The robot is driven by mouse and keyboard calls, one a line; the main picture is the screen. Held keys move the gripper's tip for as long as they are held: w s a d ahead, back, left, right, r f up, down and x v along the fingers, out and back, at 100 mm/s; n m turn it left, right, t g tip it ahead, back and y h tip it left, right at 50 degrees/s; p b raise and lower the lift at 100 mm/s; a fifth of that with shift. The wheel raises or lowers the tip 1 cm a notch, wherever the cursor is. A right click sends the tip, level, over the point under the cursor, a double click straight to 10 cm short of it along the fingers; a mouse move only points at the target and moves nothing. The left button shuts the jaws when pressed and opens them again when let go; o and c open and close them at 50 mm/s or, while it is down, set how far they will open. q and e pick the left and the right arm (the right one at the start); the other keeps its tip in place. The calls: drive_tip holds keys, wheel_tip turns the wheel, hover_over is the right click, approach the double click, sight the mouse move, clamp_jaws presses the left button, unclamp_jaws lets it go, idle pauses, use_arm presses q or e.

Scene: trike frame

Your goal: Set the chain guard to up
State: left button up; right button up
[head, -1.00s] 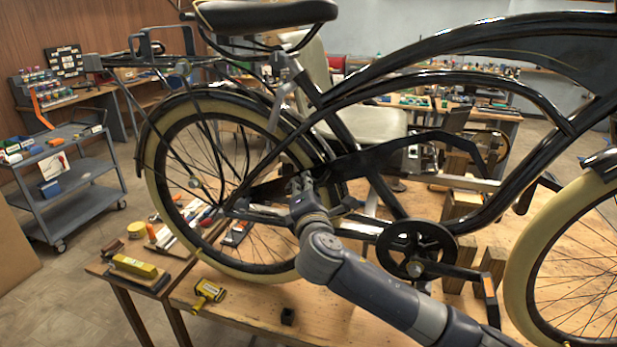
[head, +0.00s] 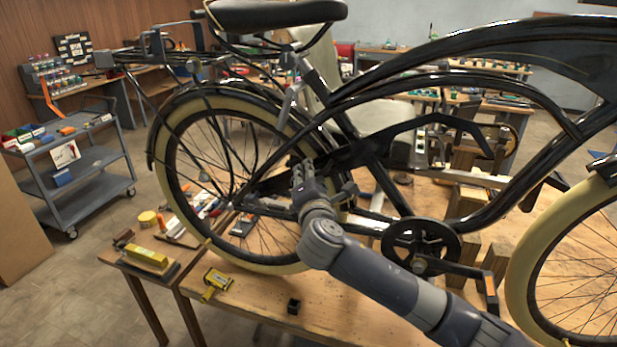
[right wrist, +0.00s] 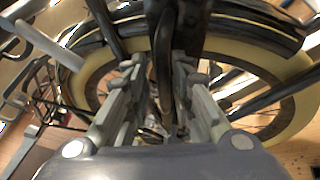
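The chain guard (head: 385,143) is the long black piece on the near side of the bicycle. In the head view it slants up from the rear wheel, above the crank (head: 421,248), then bends down at its front end. My right gripper (head: 304,174) is at the guard's rear end, in front of the rear wheel. In the right wrist view, its two grey fingers (right wrist: 160,85) stand apart on either side of a dark bar (right wrist: 164,48). Firm contact cannot be made out. My left gripper is in neither current view.
The bicycle stands over a wooden workbench (head: 265,310) with wooden blocks (head: 466,200) behind the crank. A yellow tool (head: 216,282) and a small black cube (head: 293,306) lie at the front. A grey cart (head: 85,190) stands at the left. My right forearm passes below the crank.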

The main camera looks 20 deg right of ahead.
drive_tip(key=shift+s+f, duration=0.1)
drive_tip(key=shift+f, duration=0.1)
drive_tip(key=shift+s+a, duration=0.1)
drive_tip(key=shift+s, duration=0.05)
drive_tip(key=s+a, duration=0.2)
drive_tip(key=s, duration=0.9)
drive_tip(key=shift+s+r, duration=0.2)
drive_tip(key=shift+r, duration=0.2)
